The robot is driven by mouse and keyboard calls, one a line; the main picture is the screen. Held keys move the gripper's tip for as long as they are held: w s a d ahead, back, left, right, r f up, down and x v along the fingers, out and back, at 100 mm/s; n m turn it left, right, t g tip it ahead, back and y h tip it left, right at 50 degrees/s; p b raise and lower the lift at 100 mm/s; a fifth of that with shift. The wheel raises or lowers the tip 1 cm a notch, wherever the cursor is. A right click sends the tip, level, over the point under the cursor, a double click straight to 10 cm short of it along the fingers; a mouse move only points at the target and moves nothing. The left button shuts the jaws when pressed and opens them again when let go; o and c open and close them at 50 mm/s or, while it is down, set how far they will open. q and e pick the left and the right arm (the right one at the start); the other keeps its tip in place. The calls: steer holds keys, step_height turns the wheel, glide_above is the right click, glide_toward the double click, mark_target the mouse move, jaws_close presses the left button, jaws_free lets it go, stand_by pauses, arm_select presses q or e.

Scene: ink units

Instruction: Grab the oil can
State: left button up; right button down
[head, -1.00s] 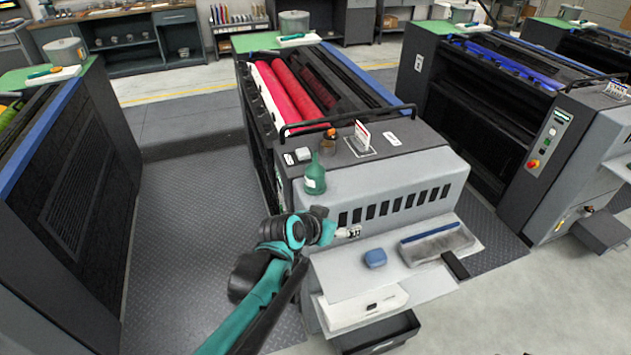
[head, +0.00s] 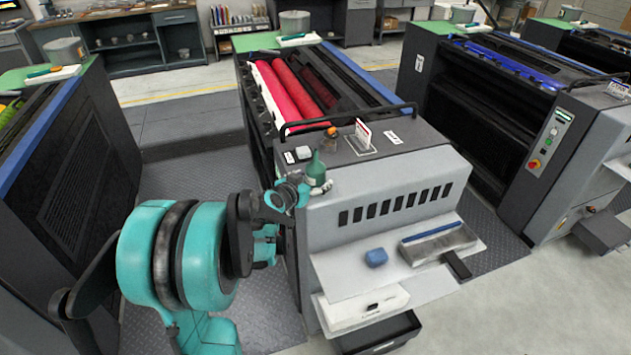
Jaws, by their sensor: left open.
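The oil can (head: 316,171) is a small dark green bottle with a narrow spout. It stands upright on the front left corner of the grey press top. My left gripper (head: 322,188) is open and sits low at the can, its fingers overlapping the can's lower part. I cannot tell whether the fingers touch it or are around it. The can's base is partly hidden by the gripper. My right gripper is not in view.
The press (head: 385,205) has a black rail and red rollers (head: 292,85) behind the can. A small amber-capped item (head: 331,140) and an upright card (head: 362,134) stand nearby.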

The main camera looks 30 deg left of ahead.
arm_select(q)
steer(key=x, duration=0.2)
steer(key=shift+w+f, duration=0.2)
steer(key=shift+w, duration=0.05)
steer(key=shift+s+r, duration=0.1)
steer(key=c, duration=1.6)
